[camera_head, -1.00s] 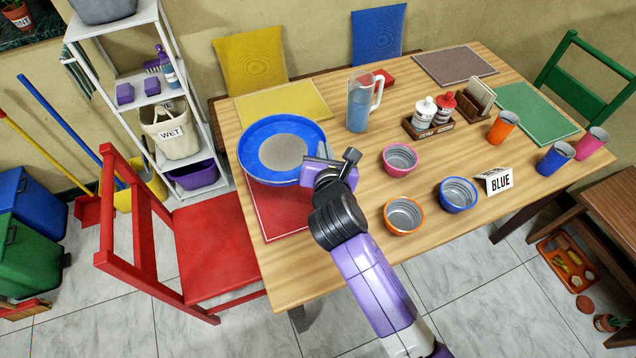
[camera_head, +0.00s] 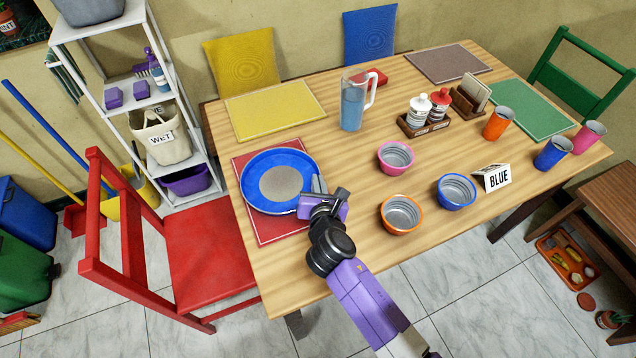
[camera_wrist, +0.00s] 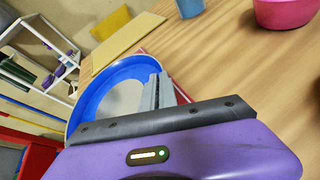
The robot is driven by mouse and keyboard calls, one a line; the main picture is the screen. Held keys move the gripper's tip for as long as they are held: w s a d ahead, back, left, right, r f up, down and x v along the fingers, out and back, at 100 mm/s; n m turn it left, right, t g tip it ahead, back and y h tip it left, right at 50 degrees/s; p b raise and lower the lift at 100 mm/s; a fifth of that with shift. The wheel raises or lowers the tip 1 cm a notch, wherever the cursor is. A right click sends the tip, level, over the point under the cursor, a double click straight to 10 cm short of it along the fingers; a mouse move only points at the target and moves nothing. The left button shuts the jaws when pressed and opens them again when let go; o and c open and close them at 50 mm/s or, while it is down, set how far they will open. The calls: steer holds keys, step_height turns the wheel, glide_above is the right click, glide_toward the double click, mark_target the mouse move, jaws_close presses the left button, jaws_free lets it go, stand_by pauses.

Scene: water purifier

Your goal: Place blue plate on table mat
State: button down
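The blue plate (camera_head: 256,165), with a grey-beige centre, lies over the red table mat (camera_head: 264,230) at the table's left end. It covers most of the mat and looks flat; I cannot tell whether it fully rests on it. My gripper (camera_head: 317,188) is at the plate's right rim, its fingers appearing closed on the rim. In the wrist view the grey fingers (camera_wrist: 157,92) overlap the rim of the plate (camera_wrist: 92,92), and the gripper body hides its near part.
Pink (camera_head: 395,158), orange (camera_head: 402,214) and blue (camera_head: 456,192) bowls stand right of my gripper. A jug (camera_head: 353,105) is behind. Yellow (camera_head: 275,110), brown (camera_head: 448,62) and green mats (camera_head: 530,108) are bare. A red chair (camera_head: 208,250) stands at the left.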

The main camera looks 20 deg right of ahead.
steer(key=c, duration=1.7)
jaws_free()
steer(key=shift+s+r, duration=0.1)
steer(key=v, duration=1.1)
steer(key=shift+s+a+r+p, duration=0.1)
steer(key=shift+s+r+p, duration=0.05)
steer(key=shift+s+p, duration=0.2)
steer(key=shift+s, duration=0.1)
